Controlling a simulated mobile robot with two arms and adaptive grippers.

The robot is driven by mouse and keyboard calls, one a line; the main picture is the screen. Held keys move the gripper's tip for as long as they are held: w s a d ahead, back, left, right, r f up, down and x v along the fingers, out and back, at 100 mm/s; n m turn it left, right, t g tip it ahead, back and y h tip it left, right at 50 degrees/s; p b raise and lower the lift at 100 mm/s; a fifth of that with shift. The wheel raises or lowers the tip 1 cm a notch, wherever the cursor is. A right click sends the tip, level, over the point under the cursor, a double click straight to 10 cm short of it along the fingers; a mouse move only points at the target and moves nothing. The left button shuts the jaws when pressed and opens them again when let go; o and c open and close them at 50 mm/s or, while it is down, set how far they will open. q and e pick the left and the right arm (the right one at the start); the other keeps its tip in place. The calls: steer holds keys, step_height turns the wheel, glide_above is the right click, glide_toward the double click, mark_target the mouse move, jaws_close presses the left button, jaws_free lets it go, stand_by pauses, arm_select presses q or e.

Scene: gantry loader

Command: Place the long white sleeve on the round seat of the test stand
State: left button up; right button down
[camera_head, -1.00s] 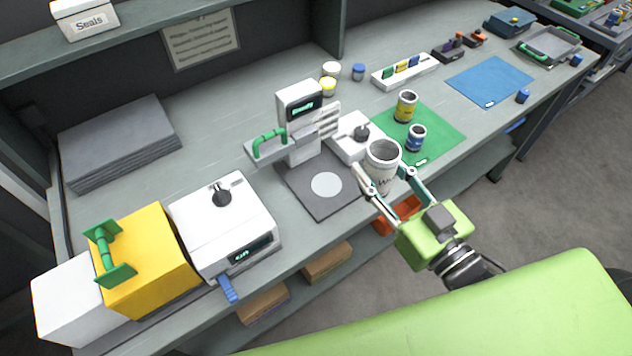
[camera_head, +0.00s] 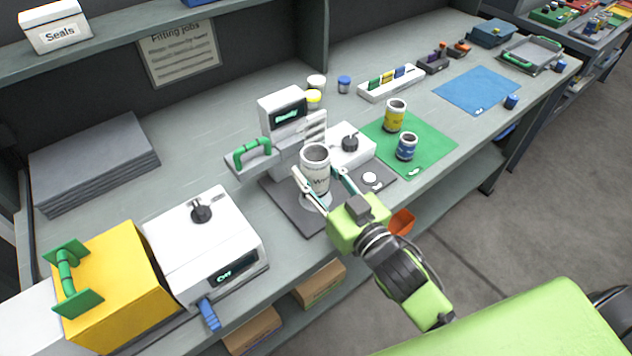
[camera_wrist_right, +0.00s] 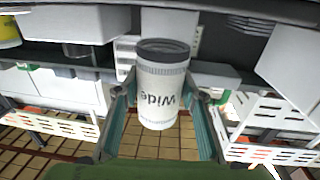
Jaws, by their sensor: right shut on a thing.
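My right gripper (camera_head: 318,182) is shut on a white sleeve (camera_head: 316,168) with a dark open top and the word "Wide" on its side. The sleeve stands about upright between the fingers, and it also shows in the right wrist view (camera_wrist_right: 162,88). The test stand (camera_head: 283,112) has a lit display and a dark base plate (camera_head: 283,203). The sleeve is over the pale round seat (camera_head: 304,205), which it and the fingers largely hide. I cannot tell whether the sleeve's bottom touches the seat. My left gripper is not in view.
A green handle (camera_head: 252,151) sticks out left of the stand. A white box with a black knob (camera_head: 350,143) stands just right. A yellow can (camera_head: 395,116) and a blue can (camera_head: 407,147) are on a green mat (camera_head: 437,142). A white machine (camera_head: 205,245) is at front left.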

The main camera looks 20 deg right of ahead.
mark_target(323, 192)
steer(key=shift+f, duration=1.45)
steer(key=shift+f, duration=0.15)
steer(key=c, duration=1.3)
jaws_free()
steer(key=shift+f, duration=0.1)
